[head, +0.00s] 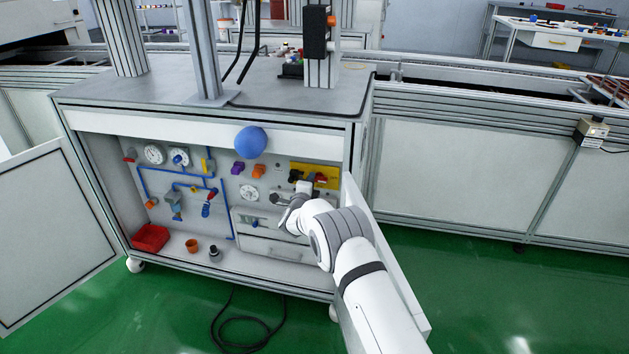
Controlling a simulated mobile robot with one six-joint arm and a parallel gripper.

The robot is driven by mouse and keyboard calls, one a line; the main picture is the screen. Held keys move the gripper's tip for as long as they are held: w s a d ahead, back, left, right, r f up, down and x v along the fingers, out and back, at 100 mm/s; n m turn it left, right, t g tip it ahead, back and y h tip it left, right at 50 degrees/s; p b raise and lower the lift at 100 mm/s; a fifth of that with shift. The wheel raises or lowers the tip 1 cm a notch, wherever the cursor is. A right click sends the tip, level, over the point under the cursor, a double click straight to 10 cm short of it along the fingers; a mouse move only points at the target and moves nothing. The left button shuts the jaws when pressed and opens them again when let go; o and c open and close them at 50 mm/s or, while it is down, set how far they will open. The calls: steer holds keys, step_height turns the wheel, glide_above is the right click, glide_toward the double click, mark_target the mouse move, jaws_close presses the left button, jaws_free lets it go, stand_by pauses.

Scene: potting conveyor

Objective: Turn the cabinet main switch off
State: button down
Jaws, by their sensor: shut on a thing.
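The cabinet main switch has a yellow plate (328,170) on the right of the open cabinet's back panel. My wrist and arm hide part of the panel below. The jaws are small in this view, and the handle's exact angle is hard to tell.
The cabinet doors stand open; the right door (408,292) is close beside my arm. A blue ball-shaped thing (251,141) is at the cabinet's top edge. Gauges, blue pipes (145,183) and valves fill the left. A red bin (150,238) and an orange cup (192,246) stand on the cabinet floor.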

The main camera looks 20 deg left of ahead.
steer(key=shift+w+d+n, duration=0.2)
steer(key=shift+d+n, duration=0.1)
steer(key=shift+d, duration=0.05)
steer(key=c, duration=1.4)
jaws_free()
steer(key=shift+s, duration=0.1)
steer(key=shift+f, duration=0.1)
steer(key=shift+a, duration=0.15)
